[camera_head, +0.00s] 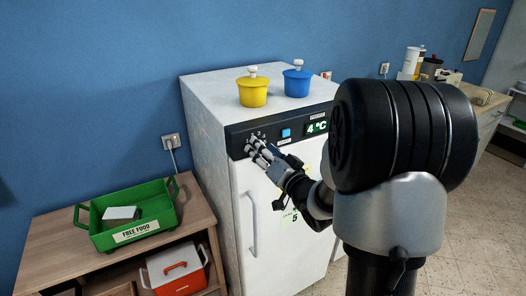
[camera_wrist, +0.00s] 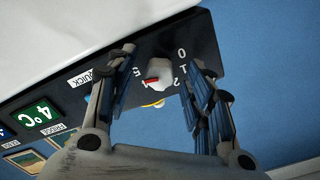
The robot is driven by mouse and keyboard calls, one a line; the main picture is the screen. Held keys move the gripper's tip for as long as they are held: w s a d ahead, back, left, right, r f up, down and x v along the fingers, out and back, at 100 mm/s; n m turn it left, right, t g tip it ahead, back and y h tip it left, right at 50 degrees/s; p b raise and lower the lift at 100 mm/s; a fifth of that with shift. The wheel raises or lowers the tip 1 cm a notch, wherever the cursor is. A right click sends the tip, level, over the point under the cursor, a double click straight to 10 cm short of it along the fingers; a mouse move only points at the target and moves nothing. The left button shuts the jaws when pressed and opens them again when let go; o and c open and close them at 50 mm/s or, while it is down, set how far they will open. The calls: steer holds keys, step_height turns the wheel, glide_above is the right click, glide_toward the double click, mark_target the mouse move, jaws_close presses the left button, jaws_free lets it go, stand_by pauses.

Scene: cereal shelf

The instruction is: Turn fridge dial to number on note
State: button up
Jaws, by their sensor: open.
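The white fridge (camera_head: 290,240) has a dark control panel (camera_wrist: 60,92) along its top front. The fridge dial (camera_wrist: 158,72) is a white knob with a red mark, on the panel. Digits 0, 1, 2 and 5 show around it in the wrist view; other digits are hidden or unclear. My gripper (camera_head: 253,147) is open at the panel's left end, its fingers on either side of the dial. I cannot tell whether they touch it. A pale note (camera_head: 294,218) on the fridge door appears to read 5, partly behind my arm.
A display (camera_head: 317,127) reads 4 °C. A yellow pot (camera_head: 253,92) and a blue pot (camera_head: 297,82) stand on the fridge. A door handle (camera_head: 252,222) is below my gripper. A green tray (camera_head: 125,214) sits on a wooden table at left.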

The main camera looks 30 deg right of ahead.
steer(key=s, duration=0.7)
steer(key=shift+s, duration=0.2)
steer(key=shift+d, duration=0.1)
steer(key=s+a+n+g, duration=0.2)
steer(key=s+a+g, duration=0.2)
steer(key=s, duration=0.4)
steer(key=s+a+f+n+g, duration=0.1)
steer(key=s+a+n+g, duration=0.1)
steer(key=s+a+g, duration=0.2)
steer(key=s+a+f+n+g, duration=0.1)
steer(key=s+a+n+g, duration=0.2)
steer(key=s, duration=1)
steer(key=a+g, duration=0.2)
steer(key=a, duration=0.3)
steer(key=shift+s+a+h, duration=0.3)
steer(key=shift+s+a, duration=0.05)
steer(key=shift+s, duration=0.05)
